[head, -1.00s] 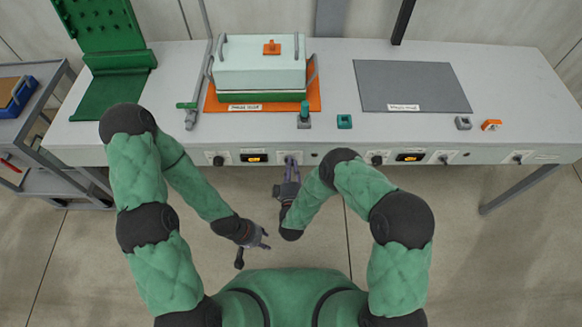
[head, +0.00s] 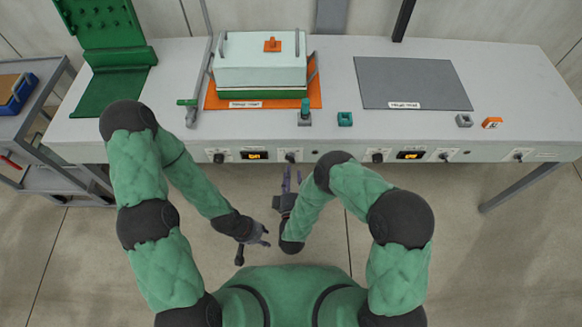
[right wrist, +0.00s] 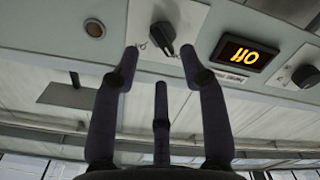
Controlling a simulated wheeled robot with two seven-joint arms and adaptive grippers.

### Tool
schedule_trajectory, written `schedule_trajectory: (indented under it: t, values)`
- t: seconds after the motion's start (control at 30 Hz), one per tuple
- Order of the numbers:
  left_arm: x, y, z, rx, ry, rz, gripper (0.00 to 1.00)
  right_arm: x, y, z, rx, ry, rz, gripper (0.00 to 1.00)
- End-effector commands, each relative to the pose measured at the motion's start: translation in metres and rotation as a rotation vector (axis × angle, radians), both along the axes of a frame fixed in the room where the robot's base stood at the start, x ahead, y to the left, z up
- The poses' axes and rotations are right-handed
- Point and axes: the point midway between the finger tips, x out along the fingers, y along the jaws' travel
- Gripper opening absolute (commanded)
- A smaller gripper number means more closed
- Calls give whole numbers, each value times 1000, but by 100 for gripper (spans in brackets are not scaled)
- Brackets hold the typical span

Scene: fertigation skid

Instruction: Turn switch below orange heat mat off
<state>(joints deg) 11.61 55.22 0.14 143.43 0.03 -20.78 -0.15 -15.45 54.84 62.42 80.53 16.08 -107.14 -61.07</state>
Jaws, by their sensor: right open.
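The orange heat mat (head: 313,103) lies on the bench under a pale box. On the front panel below it are a lit display (head: 255,156) and a dark rotary switch (head: 290,156) to its right.
Another dark knob (head: 219,157) is left of the display. A second display (head: 410,155) and more knobs lie further right, below a grey mat (head: 412,84). The space before the panel is free.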

Motion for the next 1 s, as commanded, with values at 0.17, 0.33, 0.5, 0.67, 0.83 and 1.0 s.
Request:
schedule_trajectory:
  t: [0.17, 0.33, 0.5, 0.67, 0.83, 1.0]
  values:
    - [0, 0, 0, 0, 0, 0, 40, -19, 1, 0, -1, 0, 1, 44]
    - [0, 0, 0, 0, 0, 0, 40, -24, 0, 0, 0, -1, 0, 44]
    - [0, 0, 0, 0, 0, 0, 40, -24, 0, 0, 0, -1, -1, 44]
    - [0, 0, 0, 0, 0, 0, 40, -24, 0, 0, 0, -1, -1, 44]
    - [0, 0, 0, 0, 0, 0, 40, -23, 0, 0, 2, 2, -1, 44]
    - [0, 0, 0, 0, 0, 0, 40, -12, -7, -15, 77, 105, 3, 44]
